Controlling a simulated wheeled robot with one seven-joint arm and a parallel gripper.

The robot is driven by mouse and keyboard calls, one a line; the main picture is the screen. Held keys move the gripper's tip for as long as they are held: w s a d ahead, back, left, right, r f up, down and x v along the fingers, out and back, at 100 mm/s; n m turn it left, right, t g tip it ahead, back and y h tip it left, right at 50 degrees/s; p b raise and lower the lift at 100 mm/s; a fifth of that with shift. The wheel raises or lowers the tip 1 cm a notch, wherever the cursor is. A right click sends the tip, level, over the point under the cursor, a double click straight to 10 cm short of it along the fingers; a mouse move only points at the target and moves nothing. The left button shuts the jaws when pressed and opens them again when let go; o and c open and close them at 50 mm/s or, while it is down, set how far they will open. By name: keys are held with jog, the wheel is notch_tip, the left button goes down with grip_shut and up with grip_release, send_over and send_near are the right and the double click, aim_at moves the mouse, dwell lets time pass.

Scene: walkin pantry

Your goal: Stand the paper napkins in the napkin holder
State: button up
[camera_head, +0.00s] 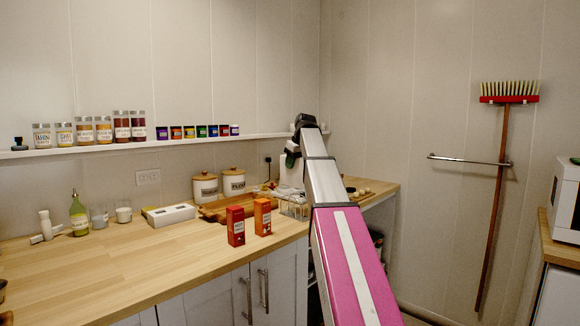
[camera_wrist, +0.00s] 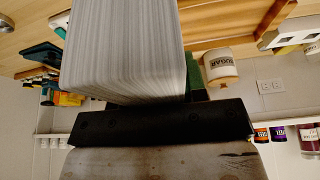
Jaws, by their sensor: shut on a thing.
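A thick white stack of paper napkins (camera_wrist: 125,45) fills the upper middle of the wrist view, its sheet edges showing as fine lines. My gripper (camera_wrist: 145,112) is shut on this stack, and the stack hides most of the fingers. In the head view my arm reaches to the back corner of the counter and hides the gripper's grip. A thin wire frame (camera_head: 294,208) stands near the counter's right end, partly behind my arm. It may be the napkin holder, but it is too small to tell.
Red (camera_head: 236,226) and orange (camera_head: 262,217) boxes stand near the counter's front edge. A cutting board (camera_head: 222,207), a sugar canister (camera_wrist: 221,67) and a flour canister (camera_head: 233,181) are behind. A shelf (camera_head: 90,149) holds several jars. The counter's left front is clear.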

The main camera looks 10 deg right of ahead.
aim_at(301, 167)
jog(key=shift+f, duration=0.15)
notch_tip(301, 167, down, 12)
jog(key=shift+s, duration=0.25)
dwell(2.3)
jog(key=shift+s+f, duration=0.1)
jog(key=shift+f, duration=0.05)
jog(key=o, duration=0.8)
jog(key=shift+o, duration=1.2)
jog(key=v, duration=1.1)
jog(key=shift+w+r, duration=0.25)
jog(key=shift+r, duration=0.3)
